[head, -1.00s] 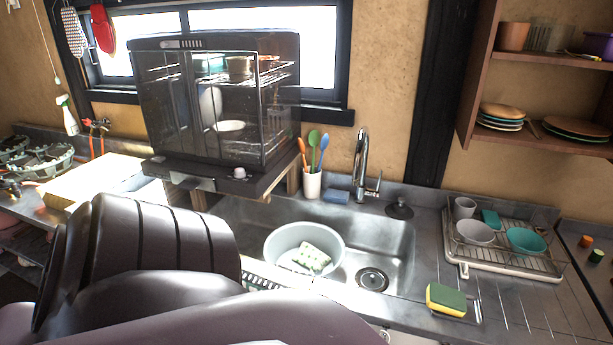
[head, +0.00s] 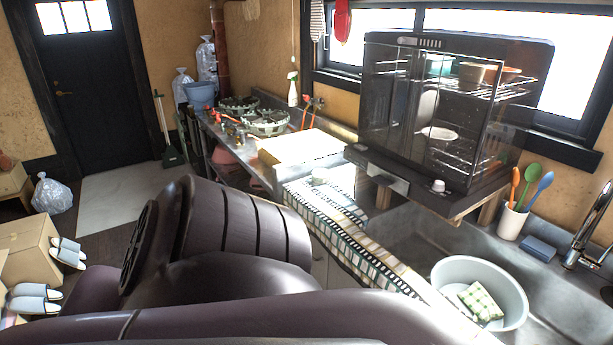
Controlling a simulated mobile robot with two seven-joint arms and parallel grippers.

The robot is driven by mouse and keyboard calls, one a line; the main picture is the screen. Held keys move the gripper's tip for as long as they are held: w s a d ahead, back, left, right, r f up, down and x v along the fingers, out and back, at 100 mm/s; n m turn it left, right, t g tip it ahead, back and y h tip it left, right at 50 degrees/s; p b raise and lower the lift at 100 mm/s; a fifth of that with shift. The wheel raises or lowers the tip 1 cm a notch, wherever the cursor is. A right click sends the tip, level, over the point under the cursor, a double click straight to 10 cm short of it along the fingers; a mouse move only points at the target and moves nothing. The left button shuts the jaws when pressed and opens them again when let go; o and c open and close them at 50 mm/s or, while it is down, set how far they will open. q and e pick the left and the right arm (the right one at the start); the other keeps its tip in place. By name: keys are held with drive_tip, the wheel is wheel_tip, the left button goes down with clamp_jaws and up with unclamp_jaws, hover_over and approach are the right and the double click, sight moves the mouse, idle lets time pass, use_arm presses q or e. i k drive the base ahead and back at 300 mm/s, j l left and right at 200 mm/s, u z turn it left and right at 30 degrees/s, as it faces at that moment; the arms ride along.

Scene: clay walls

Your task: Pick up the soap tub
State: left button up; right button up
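A round pale tub (head: 508,284) stands in the sink at the lower right. A green-and-white patterned sponge or cloth (head: 481,301) lies inside it. I cannot tell whether this is the soap tub; nothing in view is clearly marked as one. Large dark links of my own arm fill the lower left and middle and hide part of the counter and floor. Neither gripper's fingers show in the head view.
A dark glass-fronted cabinet (head: 397,182) stands over the counter, left of the utensil cup (head: 511,223) and the faucet (head: 588,229). A patterned cloth (head: 335,230) covers the counter's front.

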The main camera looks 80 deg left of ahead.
sight(321, 175)
drive_tip(key=u, duration=2.45)
drive_tip(key=z, duration=0.25)
drive_tip(key=i+j+z, duration=0.15)
drive_tip(key=z, duration=0.3)
drive_tip(key=i+j+z, duration=0.1)
drive_tip(key=j+z, duration=0.5)
drive_tip(key=j, duration=0.2)
drive_tip(key=i+j+z, duration=0.15)
drive_tip(key=j, duration=0.3)
drive_tip(key=j+z, duration=0.15)
drive_tip(key=j, duration=1.6)
drive_tip(key=i+j, duration=0.5)
